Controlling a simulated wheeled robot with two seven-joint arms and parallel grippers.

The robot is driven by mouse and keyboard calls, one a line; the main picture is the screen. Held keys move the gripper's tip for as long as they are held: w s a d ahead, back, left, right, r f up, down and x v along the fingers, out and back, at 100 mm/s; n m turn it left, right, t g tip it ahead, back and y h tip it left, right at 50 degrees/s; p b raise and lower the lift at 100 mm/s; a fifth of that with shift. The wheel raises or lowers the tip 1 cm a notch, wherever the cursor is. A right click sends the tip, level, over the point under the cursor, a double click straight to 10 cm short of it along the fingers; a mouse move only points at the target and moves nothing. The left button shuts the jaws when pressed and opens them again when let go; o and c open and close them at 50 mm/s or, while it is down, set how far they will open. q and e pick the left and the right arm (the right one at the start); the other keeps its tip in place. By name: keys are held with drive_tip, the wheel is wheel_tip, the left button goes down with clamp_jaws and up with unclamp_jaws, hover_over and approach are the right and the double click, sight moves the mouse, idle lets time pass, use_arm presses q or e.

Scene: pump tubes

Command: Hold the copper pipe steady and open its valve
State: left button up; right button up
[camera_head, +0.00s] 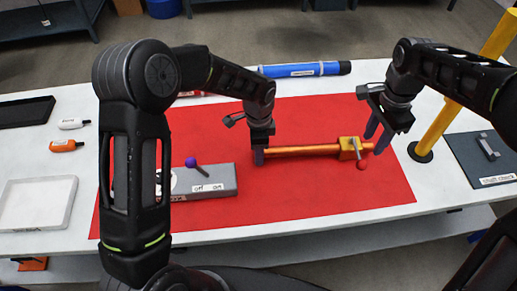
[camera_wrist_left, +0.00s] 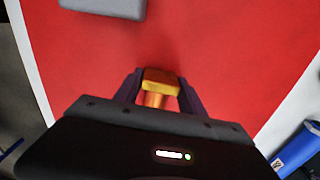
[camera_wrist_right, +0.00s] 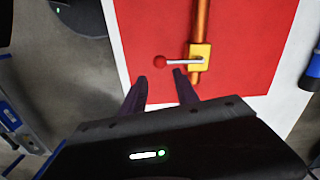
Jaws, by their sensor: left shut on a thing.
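The copper pipe (camera_head: 305,150) lies across the red mat, with a yellow valve block (camera_head: 350,148) near its right end. The valve lever has a red ball (camera_head: 362,165). My left gripper (camera_head: 260,157) is shut on the pipe's left end; the left wrist view shows the yellowish end piece (camera_wrist_left: 160,84) between its fingers. My right gripper (camera_head: 377,138) is open and empty near the pipe's right end. In the right wrist view, the lever (camera_wrist_right: 181,61) points sideways from the block (camera_wrist_right: 200,57), and the red ball (camera_wrist_right: 159,61) is just beyond the fingertips.
A grey switch box (camera_head: 215,183) with a purple-knobbed lever (camera_head: 191,162) stands left of the pipe. A blue tube (camera_head: 300,70) lies behind it. A yellow post (camera_head: 450,95) stands at the right beside a dark pad (camera_head: 470,160). The mat (camera_head: 320,195) is clear in front of the pipe.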

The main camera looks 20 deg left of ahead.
drive_tip(key=shift+c, duration=0.5)
drive_tip(key=shift+d, duration=0.1)
drive_tip(key=c, duration=0.4)
drive_tip(key=shift+d+m, duration=0.3)
drive_tip(key=shift+d, duration=0.55)
clamp_jaws()
drive_tip(key=shift+w+a+r+n+t+y, duration=0.15)
drive_tip(key=shift+a+n+y, duration=0.55)
drive_tip(key=shift+n, duration=3.9)
drive_tip(key=shift+w+a+r+n+t+y, duration=0.15)
drive_tip(key=shift+a+n+y, duration=0.5)
drive_tip(key=shift+n, duration=3.95)
drive_tip(key=shift+a+r+n+t+y, duration=0.25)
drive_tip(key=shift+a+n+y, duration=0.45)
drive_tip(key=shift+n, duration=3.9)
drive_tip(key=shift+a, duration=0.15)
